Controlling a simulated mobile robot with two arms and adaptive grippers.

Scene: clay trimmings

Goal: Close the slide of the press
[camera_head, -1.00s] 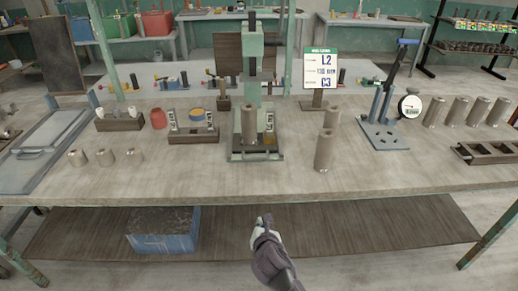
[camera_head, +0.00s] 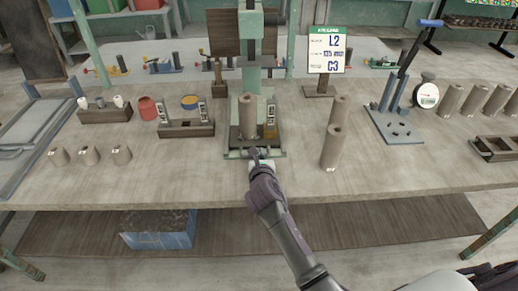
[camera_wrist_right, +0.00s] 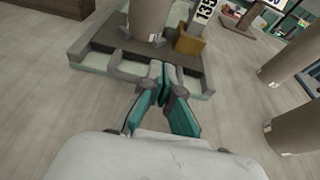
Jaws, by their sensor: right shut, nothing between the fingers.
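The green press (camera_head: 249,70) stands upright at the middle of the table. A clay-coloured cylinder (camera_head: 247,117) stands on the dark slide (camera_head: 270,143) at its base, and it also shows in the right wrist view (camera_wrist_right: 150,18). A grey handle (camera_wrist_right: 118,70) sticks out at the slide's front in the right wrist view. My right gripper (camera_head: 255,155) is shut and empty at the press's front edge. Its fingertips (camera_wrist_right: 160,70) are close beside the handle; I cannot tell whether they touch. My left gripper is not in view.
Two cylinders (camera_head: 331,147) stand right of the press, and a blue-handled tool (camera_head: 397,110) stands further right. A wooden rack (camera_head: 186,128) is close on the left. A sign (camera_head: 326,52) stands behind. The front table strip is clear.

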